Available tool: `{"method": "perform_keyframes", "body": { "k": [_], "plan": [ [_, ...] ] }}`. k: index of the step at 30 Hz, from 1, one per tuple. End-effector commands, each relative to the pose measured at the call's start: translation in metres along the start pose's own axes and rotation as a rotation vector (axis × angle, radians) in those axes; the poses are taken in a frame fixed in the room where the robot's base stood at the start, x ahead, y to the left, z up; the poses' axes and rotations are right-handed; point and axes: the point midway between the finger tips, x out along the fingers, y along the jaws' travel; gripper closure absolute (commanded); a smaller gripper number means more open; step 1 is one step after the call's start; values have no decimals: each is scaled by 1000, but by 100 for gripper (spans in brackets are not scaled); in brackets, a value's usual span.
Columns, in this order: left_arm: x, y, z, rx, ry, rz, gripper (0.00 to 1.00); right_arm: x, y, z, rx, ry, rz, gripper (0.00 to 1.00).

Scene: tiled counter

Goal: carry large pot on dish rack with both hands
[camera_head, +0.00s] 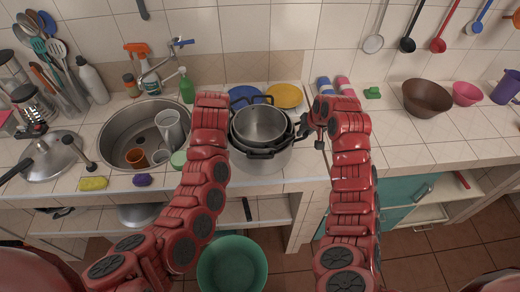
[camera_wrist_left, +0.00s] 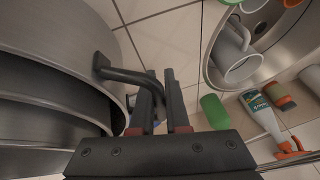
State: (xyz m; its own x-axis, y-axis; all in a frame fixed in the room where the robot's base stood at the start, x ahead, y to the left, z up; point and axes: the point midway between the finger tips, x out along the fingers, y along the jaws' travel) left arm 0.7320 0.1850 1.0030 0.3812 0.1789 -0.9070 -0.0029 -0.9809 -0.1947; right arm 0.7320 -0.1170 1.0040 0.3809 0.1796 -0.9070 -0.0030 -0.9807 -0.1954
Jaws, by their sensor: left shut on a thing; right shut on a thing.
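The large steel pot (camera_head: 262,162) stands at the counter's front middle, with smaller dark-handled pots (camera_head: 260,125) nested inside it. In the left wrist view, my left gripper (camera_wrist_left: 165,100) is shut on a black pot handle (camera_wrist_left: 128,76) beside the steel pot wall (camera_wrist_left: 75,35). In the head view the left arm hides those fingers. My right gripper (camera_head: 312,130) is at the pot's right side and is shut, seemingly on its right handle, though contact is small and partly hidden. I cannot make out a dish rack clearly.
A sink (camera_head: 120,130) with cups lies left. A blue plate (camera_head: 244,92) and a yellow plate (camera_head: 285,95) are behind the pot. A brown bowl (camera_head: 427,98) stands right, with clear tiles before it. A green tub (camera_head: 232,265) is below the counter.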

Motion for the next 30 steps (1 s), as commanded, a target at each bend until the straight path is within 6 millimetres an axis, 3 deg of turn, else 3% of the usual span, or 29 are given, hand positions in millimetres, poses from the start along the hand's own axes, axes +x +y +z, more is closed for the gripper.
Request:
{"method": "perform_keyframes", "body": {
  "k": [1, 2, 6, 22, 30],
  "plan": [
    [2, -2, 0, -2, 2, -4, 100, 1, 3, 0, 2, 2, 4, 100],
    [2, -2, 0, -3, 1, -4, 83, 2, 3, 0, 2, 2, 4, 83],
    [2, -1, 0, -2, 1, -3, 58, 2, 2, 0, 1, 2, 2, 58],
    [0, 0, 0, -1, 2, -1, 57, 2, 0, 1, -1, 1, 0, 57],
    [-26, 1, 0, -3, 3, 1, 57, 2, 0, 1, -1, 0, 0, 57]
  ]
}}
